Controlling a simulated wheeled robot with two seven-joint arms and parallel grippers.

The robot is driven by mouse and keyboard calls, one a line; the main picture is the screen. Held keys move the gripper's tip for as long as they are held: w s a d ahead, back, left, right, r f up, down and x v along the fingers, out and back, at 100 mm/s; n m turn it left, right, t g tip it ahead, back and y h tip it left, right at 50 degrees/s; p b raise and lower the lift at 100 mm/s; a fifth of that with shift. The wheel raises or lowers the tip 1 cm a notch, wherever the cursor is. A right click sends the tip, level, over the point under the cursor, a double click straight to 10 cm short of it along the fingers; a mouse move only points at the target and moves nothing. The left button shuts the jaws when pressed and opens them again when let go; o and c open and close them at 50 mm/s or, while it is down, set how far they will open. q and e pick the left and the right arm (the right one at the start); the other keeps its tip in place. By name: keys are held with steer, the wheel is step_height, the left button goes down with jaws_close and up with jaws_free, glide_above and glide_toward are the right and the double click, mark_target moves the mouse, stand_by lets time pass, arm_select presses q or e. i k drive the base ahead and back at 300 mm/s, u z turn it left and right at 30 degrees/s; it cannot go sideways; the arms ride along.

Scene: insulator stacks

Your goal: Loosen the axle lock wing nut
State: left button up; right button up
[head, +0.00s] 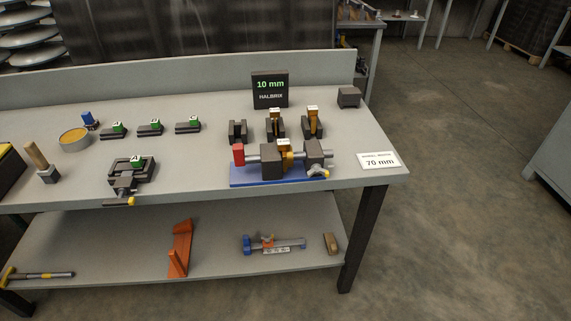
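A clamp-like fixture with dark blocks sits on a blue base plate (243,182) near the table's front edge. A light rod runs sideways through its blocks, with a red end piece (238,155) at the left. Neither of my grippers is in view.
Dark blocks with orange-brown pieces (312,120) stand behind the fixture, before a "10 mm" display (270,91). A "70 mm" card (378,160) lies to the right. A dark clamp (130,174) sits left. The lower shelf (120,250) holds tools. The table between clamp and fixture is clear.

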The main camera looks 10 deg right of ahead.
mark_target(316, 169)
steer(key=u, duration=2.15)
steer(key=k, duration=1.3)
steer(key=z, duration=2.1)
steer(key=i, duration=0.5)
